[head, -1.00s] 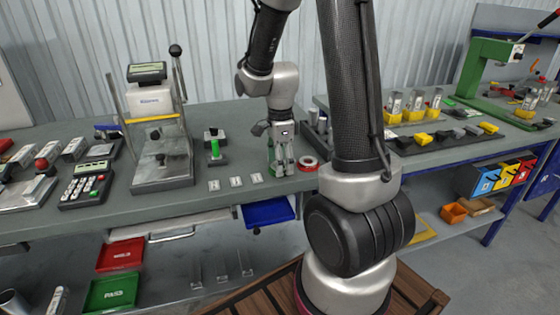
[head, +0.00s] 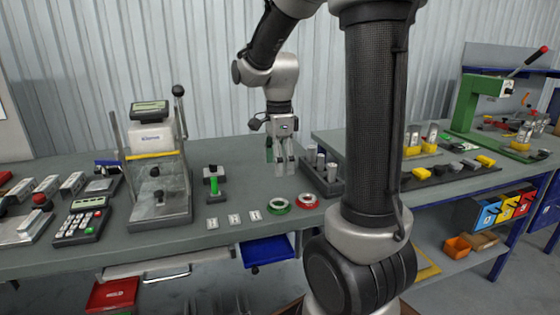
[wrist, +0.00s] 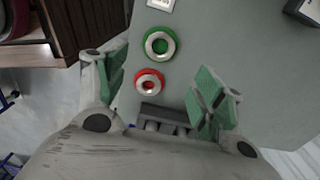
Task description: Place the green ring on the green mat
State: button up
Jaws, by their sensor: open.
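A pale ring-shaped piece with green around it and green in its middle lies flat on the table: the green ring (head: 278,205), also seen in the wrist view (wrist: 147,42). The green outside and inside it looks like the round green mat (wrist: 159,43) beneath; I cannot clearly tell ring and mat apart. My gripper (head: 280,168) is open and empty, above the table and behind the ring in the head view. In the wrist view, its spread fingers (wrist: 163,78) have green pads, and the ring lies beyond them, apart from them.
A similar red ring (head: 307,202) lies close beside the green one. Small white labelled plates (head: 234,218) lie to the left. A dark rack with grey cylinders (head: 322,176) stands just right of my gripper. A green-handled gauge (head: 214,184) stands to the left.

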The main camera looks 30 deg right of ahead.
jog(key=s+a+r+n+t, duration=0.1)
jog(key=s+r+n+t, duration=0.1)
jog(key=s+n, duration=0.6)
jog(key=s+a+r+n+t, duration=0.2)
jog(key=s+r+n, duration=0.3)
jog(key=n, duration=0.8)
jog(key=s, duration=0.3)
jog(key=shift+s, duration=0.2)
